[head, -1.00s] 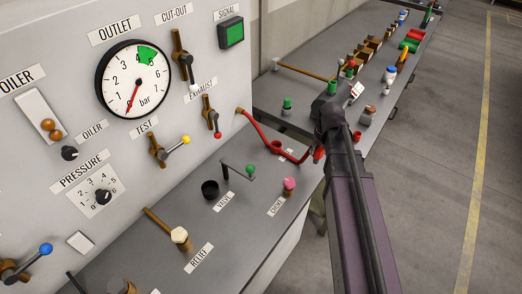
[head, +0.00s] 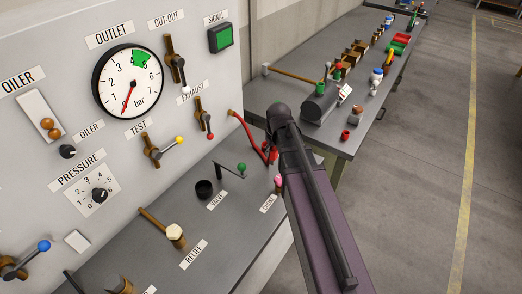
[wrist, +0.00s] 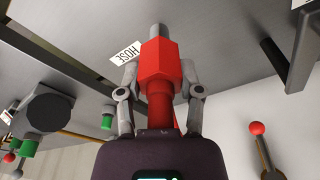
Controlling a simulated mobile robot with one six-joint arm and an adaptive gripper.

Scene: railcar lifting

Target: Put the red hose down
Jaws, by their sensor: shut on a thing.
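The red hose (head: 248,128) runs from the console panel down toward the deck in the head view, its end partly hidden behind my arm. In the wrist view my gripper (wrist: 158,78) is shut on the red six-sided end of the hose (wrist: 158,60), with one finger on each side. The grey tip of the hose points away from the gripper. It shows against the grey deck beside the white HOSE label (wrist: 126,53). I cannot tell whether the hose end touches the deck. My fingers are hidden in the head view.
A pink knob (head: 278,181) and a green-knobbed lever (head: 242,168) stand on the deck close to my arm. A red-ball lever (wrist: 257,129) shows in the wrist view.

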